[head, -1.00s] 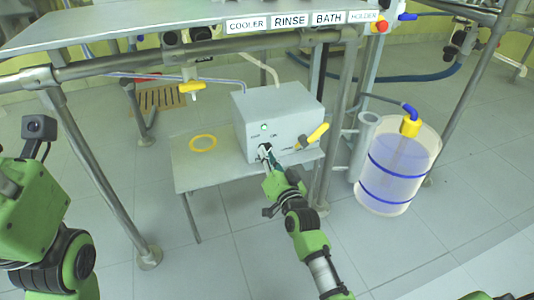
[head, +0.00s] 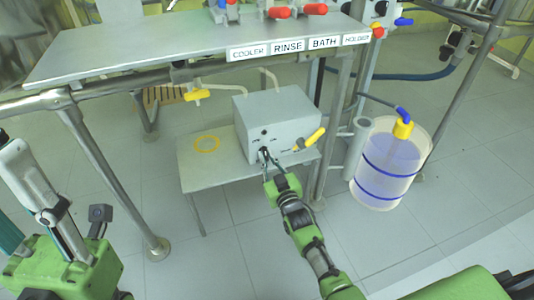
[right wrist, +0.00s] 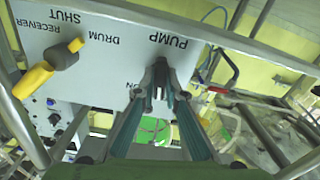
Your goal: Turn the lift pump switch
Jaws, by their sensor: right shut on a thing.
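The grey pump box (head: 285,115) stands on a low table in the head view. My right gripper (head: 264,153) reaches its front face and is shut on the small dark lift pump switch. In the right wrist view the gripper (right wrist: 160,82) has its fingertips closed around the dark switch (right wrist: 159,92), below the label PUMP; the fingers partly hide it. The small lamp (head: 264,132) above the switch looks dark.
A yellow-handled valve (head: 310,139) sticks out right of the switch; its handle also shows in the right wrist view (right wrist: 35,78). A drum (head: 390,170) stands right. A labelled shelf (head: 190,45) overhangs behind.

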